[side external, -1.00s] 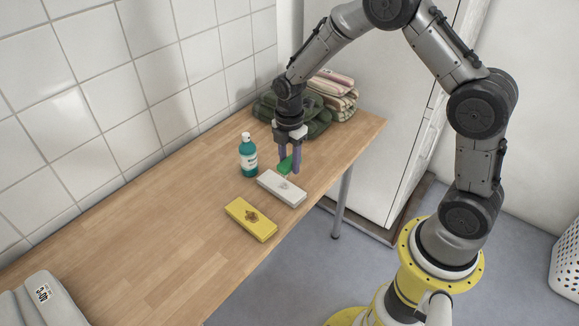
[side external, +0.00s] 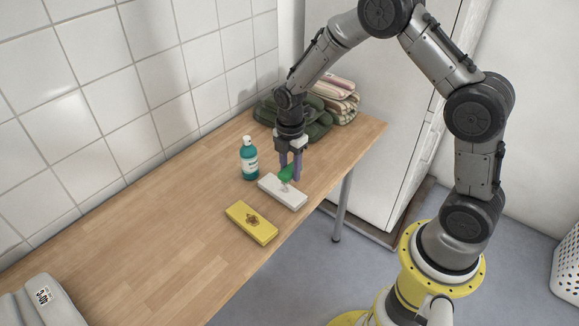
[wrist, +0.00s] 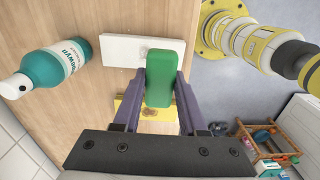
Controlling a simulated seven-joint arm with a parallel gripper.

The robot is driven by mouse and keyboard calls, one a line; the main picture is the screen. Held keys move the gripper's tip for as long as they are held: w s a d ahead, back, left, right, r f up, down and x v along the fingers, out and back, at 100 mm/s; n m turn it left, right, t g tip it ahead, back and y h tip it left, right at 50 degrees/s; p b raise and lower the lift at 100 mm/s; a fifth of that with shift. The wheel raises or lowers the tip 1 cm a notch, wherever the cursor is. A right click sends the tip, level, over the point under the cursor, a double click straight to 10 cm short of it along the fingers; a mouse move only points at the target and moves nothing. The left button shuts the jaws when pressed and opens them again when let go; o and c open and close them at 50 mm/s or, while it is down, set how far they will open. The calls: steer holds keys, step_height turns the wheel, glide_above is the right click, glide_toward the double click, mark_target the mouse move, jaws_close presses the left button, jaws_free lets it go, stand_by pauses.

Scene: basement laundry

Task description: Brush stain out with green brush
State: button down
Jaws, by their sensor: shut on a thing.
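My gripper (side external: 291,170) is shut on the green brush (wrist: 159,80), which also shows between the fingers in the side view (side external: 286,173). The brush is over the back part of the white block (side external: 288,196), close above it or touching; I cannot tell which. The grey stain on the white block is partly covered by the brush in the side view. The white block also shows in the wrist view (wrist: 118,51), partly behind the brush. A yellow block (side external: 251,222) with a brown stain (side external: 253,220) lies nearer the camera.
A teal bottle (side external: 249,158) stands upright left of the white block. Folded green cloth (side external: 318,123) and striped towels (side external: 340,98) lie at the table's far end. A grey object (side external: 42,305) sits at the near left. The wooden table (side external: 150,225) is otherwise clear.

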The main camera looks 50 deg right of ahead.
mark_target(291, 194)
step_height(291, 194, down, 6)
steer(key=shift+r, duration=0.15)
steer(key=shift+w+f, duration=0.2)
steer(key=shift+w, duration=0.05)
steer(key=shift+w+d+f, duration=0.1)
steer(key=shift+w, duration=1.65)
steer(key=s, duration=0.4)
steer(key=shift+s, duration=0.1)
steer(key=shift+r, duration=4.05)
